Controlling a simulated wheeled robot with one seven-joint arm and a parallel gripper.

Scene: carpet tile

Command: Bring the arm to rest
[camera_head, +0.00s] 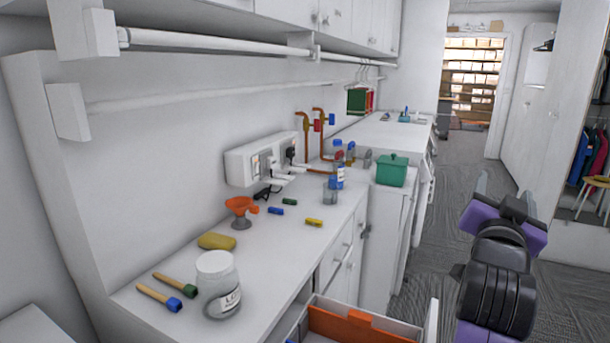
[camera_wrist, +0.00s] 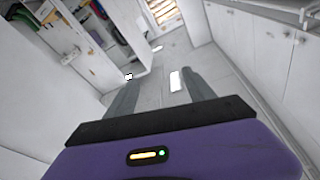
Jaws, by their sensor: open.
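My arm is raised at the right of the head view, with purple and black links. My gripper (camera_head: 505,190) is at its top end, over the carpeted aisle and to the right of the counter. In the wrist view my gripper (camera_wrist: 158,92) shows two grey fingers spread apart. Nothing is between them; only the floor shows beyond. The gripper touches nothing that I can see.
An open drawer with an orange tray (camera_head: 352,327) juts out in front. The carpet aisle (camera_head: 462,165) is clear.

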